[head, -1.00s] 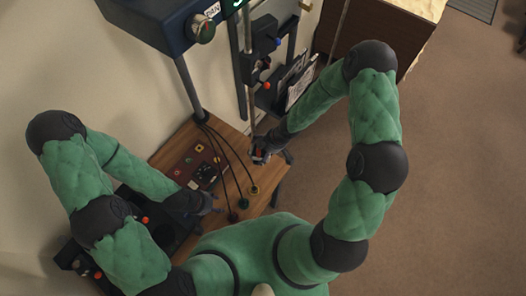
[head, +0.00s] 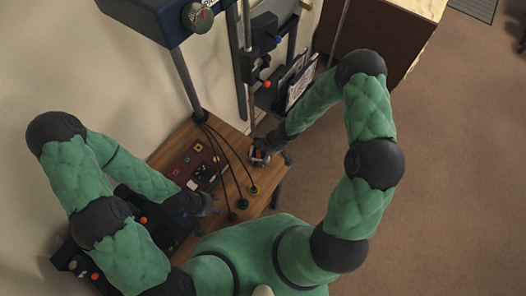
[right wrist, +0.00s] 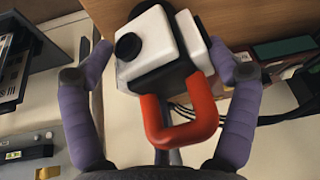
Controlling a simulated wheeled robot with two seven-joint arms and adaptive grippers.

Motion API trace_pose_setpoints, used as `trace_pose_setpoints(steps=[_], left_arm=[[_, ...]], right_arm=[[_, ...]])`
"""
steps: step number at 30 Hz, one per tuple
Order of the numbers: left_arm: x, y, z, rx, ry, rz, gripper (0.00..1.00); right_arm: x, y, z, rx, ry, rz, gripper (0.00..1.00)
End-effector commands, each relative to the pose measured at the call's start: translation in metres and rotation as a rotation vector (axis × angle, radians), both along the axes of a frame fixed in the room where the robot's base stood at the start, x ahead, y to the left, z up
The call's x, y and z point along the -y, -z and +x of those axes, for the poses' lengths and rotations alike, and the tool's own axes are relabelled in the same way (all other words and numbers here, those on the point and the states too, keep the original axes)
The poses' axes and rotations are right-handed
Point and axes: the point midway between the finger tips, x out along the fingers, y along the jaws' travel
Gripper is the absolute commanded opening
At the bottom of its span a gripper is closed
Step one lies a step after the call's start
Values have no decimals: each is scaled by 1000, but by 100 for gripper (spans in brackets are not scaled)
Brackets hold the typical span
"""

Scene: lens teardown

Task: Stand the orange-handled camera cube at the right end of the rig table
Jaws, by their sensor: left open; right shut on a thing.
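The camera cube is white and black with a round black lens and a thick orange-red handle (right wrist: 190,125). In the right wrist view the cube (right wrist: 152,48) sits between the two purple fingers of my right gripper (right wrist: 170,70), which is shut on it. In the head view my right gripper (head: 263,154) is at the right edge of the wooden rig table (head: 233,150), with a bit of the cube's orange and white showing. I cannot tell whether the cube touches the table. My left gripper (head: 208,204) is open and empty by the table's near left side.
A dark red panel (head: 190,165) with small parts lies on the table's left. Several black cables (head: 228,165) run across its middle. A dark post stands at the back, with a rack (head: 290,85) behind my right gripper. Open floor lies to the right.

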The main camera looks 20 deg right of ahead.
Motion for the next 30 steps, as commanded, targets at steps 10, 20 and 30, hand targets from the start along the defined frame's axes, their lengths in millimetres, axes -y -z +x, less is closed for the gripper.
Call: trace_pose_setpoints(steps=[10,20,30], left_arm=[[0,1,0,0,0,0,50],[0,-10,0,0,0,0,50],[0,-48,0,0,0,0,50]], right_arm=[[0,2,0,0,0,0,100],[5,-16,-2,0,1,0,100],[25,-73,-13,0,1,0,100]])
